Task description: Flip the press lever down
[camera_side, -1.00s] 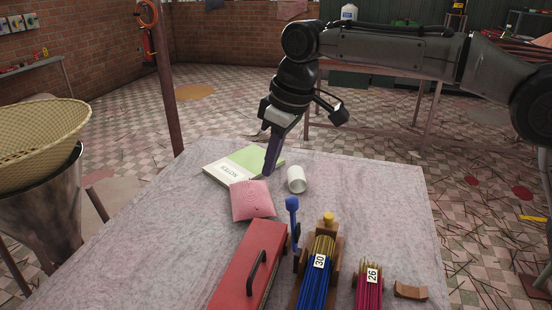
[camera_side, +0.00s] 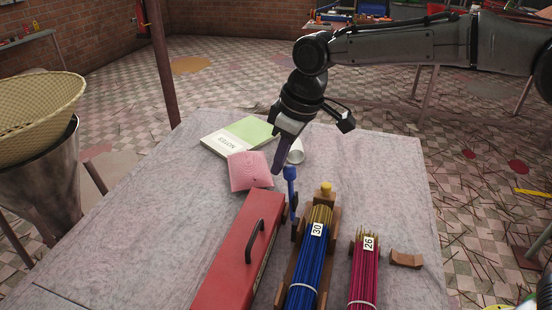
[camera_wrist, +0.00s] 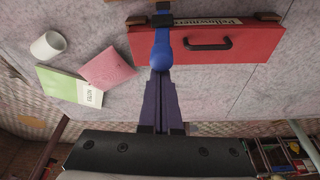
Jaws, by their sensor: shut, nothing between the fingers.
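The blue press lever (camera_side: 290,175) stands upright, round knob on top, beside the right edge of the long red box. In the wrist view the lever (camera_wrist: 161,52) points toward my fingertips. My gripper (camera_side: 277,171) is shut and empty, its purple fingers pointing down just left of the knob in the side view. In the wrist view the fingertips (camera_wrist: 160,78) are right by the knob; I cannot tell whether they touch. The lever's lower mount is partly hidden by the box.
The red box (camera_side: 228,265) has a black handle. Right of it lie blue sticks (camera_side: 308,258) and pink sticks (camera_side: 364,276) in wooden holders. A pink pouch (camera_side: 249,171), a green-and-white notebook (camera_side: 240,136) and a white cup (camera_side: 297,154) lie farther back. The table's right side is mostly clear.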

